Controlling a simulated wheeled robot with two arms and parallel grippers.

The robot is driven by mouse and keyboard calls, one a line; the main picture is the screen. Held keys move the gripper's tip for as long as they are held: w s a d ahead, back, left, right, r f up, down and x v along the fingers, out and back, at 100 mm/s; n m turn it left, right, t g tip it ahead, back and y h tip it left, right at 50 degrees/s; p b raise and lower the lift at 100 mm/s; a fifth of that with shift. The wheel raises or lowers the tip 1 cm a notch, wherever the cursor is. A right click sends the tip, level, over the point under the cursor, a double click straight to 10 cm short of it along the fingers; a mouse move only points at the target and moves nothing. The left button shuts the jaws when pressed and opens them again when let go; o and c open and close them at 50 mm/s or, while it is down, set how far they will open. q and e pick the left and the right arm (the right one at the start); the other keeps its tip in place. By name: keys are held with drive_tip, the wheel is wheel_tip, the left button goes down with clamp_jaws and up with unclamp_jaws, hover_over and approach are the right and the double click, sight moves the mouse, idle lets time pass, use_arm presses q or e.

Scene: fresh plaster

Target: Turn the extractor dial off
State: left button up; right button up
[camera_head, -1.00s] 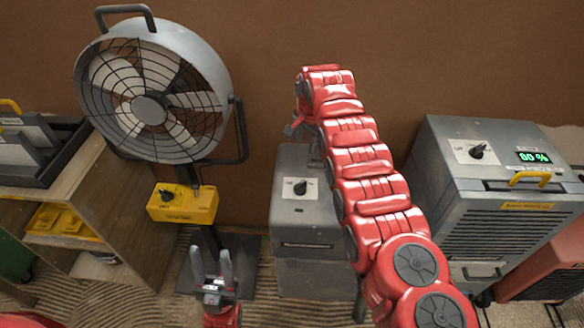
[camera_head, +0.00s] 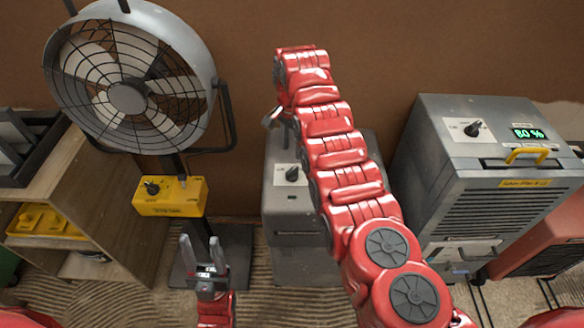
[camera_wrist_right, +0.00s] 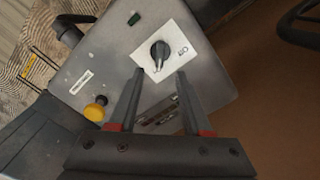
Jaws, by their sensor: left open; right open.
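The extractor appears to be the grey box (camera_head: 290,220) in the middle of the head view. Its black dial (camera_head: 292,174) sits on a white plate on the top. In the right wrist view the dial (camera_wrist_right: 160,50) is clear, with its pointer towards my fingers and lettering at one side of the plate. My right gripper (camera_wrist_right: 159,73) is open, its fingertips just short of the dial in that picture; contact is not visible. In the head view the right gripper (camera_head: 273,117) is partly hidden by my arm. My left gripper (camera_head: 201,240) is open and empty, low in front.
A fan (camera_head: 130,90) with a yellow control box (camera_head: 170,196) stands left. A dehumidifier (camera_head: 480,170) with its own dial and an 80 % display stands right. A wooden shelf (camera_head: 120,210) is at far left.

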sight(292, 170)
wheel_tip(292, 170, down, 6)
drive_tip(key=shift+f+p, duration=0.25)
drive_tip(key=shift+p, duration=0.05)
drive_tip(key=shift+f+b, duration=0.65)
drive_tip(key=shift+f, duration=0.8)
drive_tip(key=shift+r, duration=0.1)
clamp_jaws()
